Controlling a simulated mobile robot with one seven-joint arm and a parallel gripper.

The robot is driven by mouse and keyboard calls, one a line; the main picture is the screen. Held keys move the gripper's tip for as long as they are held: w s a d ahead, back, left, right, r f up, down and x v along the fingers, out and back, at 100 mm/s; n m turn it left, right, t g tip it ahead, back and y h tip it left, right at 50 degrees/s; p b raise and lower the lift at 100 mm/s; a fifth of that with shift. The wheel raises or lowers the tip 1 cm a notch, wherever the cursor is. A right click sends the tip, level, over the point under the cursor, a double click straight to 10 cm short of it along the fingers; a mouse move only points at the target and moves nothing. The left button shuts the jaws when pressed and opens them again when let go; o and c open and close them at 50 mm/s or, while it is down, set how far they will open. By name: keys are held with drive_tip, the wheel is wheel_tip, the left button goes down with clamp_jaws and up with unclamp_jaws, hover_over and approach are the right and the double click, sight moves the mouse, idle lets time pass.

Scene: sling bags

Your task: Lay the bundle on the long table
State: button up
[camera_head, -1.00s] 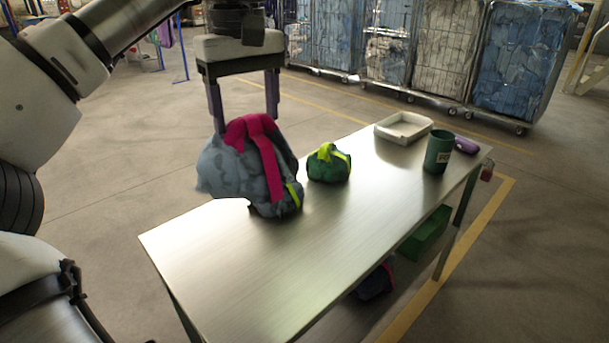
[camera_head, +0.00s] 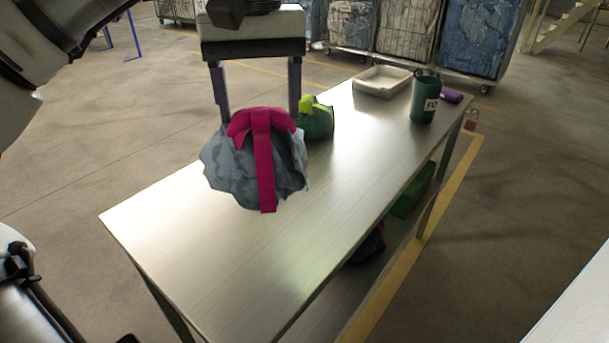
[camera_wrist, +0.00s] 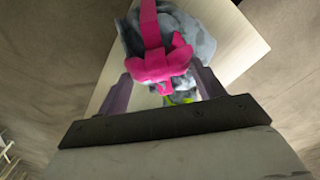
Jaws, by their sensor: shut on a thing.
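The bundle (camera_head: 226,168) is a lumpy grey-blue cloth bag with a crimson strap and knot on top. My gripper (camera_head: 260,112) points down over it, its two purple-grey fingers shut on the crimson knot. The bundle hangs over the long table (camera_head: 310,230), a metal-topped table, toward its left part; I cannot tell whether its underside touches the top. In the wrist view the bundle (camera_wrist: 195,28) sits between the fingers, with the pale tabletop beyond it. A yellow-green patch shows just below the knot there.
A small green bundle with a yellow-green tie (camera_head: 320,122) stands on the table just behind the grey one, partly hidden. A white tray (camera_head: 383,92), a green cup (camera_head: 425,100) and a purple item (camera_head: 451,96) are at the far end. The near tabletop is clear.

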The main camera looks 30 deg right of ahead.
sight(261, 140)
wheel_tip(261, 140, down, 18)
drive_tip(key=b, duration=0.1)
idle(0.4)
drive_tip(key=shift+f, duration=0.15)
drive_tip(key=shift+w+f+b, duration=0.1)
drive_tip(key=shift+f+b, duration=0.05)
drive_tip(key=shift+b, duration=0.2)
drive_tip(key=o, duration=1.7)
drive_tip(key=shift+c, duration=0.2)
wheel_tip(261, 140, up, 13)
drive_tip(key=shift+f+p, duration=0.2)
drive_tip(key=shift+p, duration=0.35)
